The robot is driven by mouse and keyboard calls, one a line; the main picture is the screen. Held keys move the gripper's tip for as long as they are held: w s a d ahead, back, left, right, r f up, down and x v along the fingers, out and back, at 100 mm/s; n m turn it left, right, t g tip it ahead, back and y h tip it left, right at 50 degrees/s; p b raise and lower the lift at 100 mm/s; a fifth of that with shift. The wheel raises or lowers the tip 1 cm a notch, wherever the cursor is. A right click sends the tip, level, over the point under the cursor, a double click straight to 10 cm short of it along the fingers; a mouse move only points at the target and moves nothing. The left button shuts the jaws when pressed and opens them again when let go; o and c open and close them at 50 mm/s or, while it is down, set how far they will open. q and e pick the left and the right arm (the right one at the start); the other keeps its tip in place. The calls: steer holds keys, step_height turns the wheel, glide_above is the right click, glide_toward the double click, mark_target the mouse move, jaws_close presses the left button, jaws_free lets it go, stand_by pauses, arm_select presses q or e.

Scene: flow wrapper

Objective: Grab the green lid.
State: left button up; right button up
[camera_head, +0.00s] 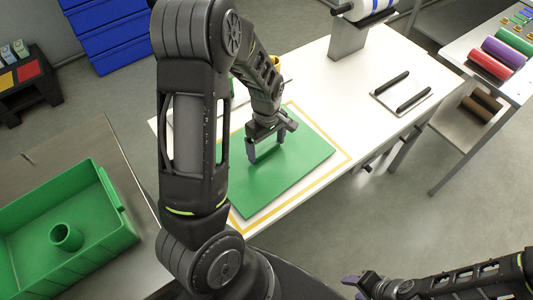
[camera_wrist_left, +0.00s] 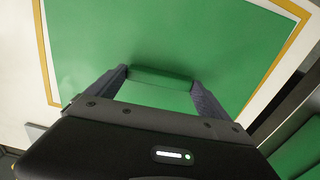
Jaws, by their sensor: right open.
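The green lid (camera_head: 295,165) is a flat green panel lying on the white table inside a yellow outline. In the left wrist view the lid (camera_wrist_left: 210,40) fills most of the picture, with a raised darker green bar (camera_wrist_left: 160,77) on it. My left gripper (camera_head: 267,143) is low over the lid. Its two fingers (camera_wrist_left: 160,85) are at the two ends of the bar and appear to touch it, so it looks shut on the bar. My arm hides the lid's left part in the head view. My right gripper (camera_head: 354,287) is open and empty at the bottom, away from the table.
A green bin (camera_head: 110,185) with a green cup (camera_head: 66,237) in it stands on a table at left. A plate with two black bars (camera_head: 390,83) lies right of the lid. Coloured rolls (camera_head: 490,65) lie on a far table. The white table right of the lid is mostly clear.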

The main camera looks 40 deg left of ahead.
mark_target(267, 149)
arm_select(q)
steer(key=c, duration=0.9)
steer(key=shift+o, duration=0.2)
step_height(267, 149, up, 10)
steer(key=shift+b, duration=0.35)
